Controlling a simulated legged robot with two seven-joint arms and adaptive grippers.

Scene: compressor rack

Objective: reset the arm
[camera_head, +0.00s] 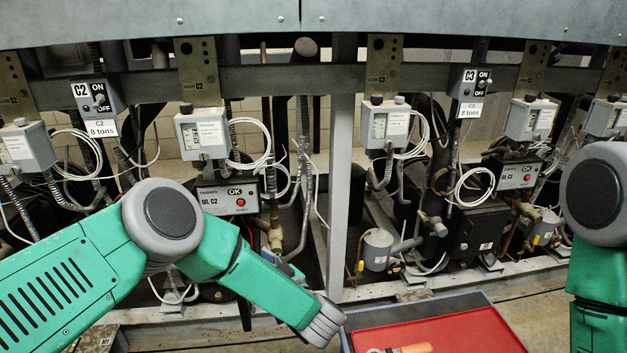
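My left arm, green with grey joints, comes in from the left. It bends at a large grey joint and slopes down to a grey wrist joint near the bottom centre. My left gripper is not visible beyond that joint. My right arm stands at the right edge, with a grey joint above a green link that runs down out of the picture. My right gripper is not visible. The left arm covers part of the rack below the OIL C2 box (229,199).
A compressor rack with gauges, cables and switch boxes C2 (97,97) and C3 (470,82) spans the view. A grey upright post (342,180) stands mid-rack. A red tray (462,335) with an orange-handled tool (412,348) lies at the bottom, right of my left wrist.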

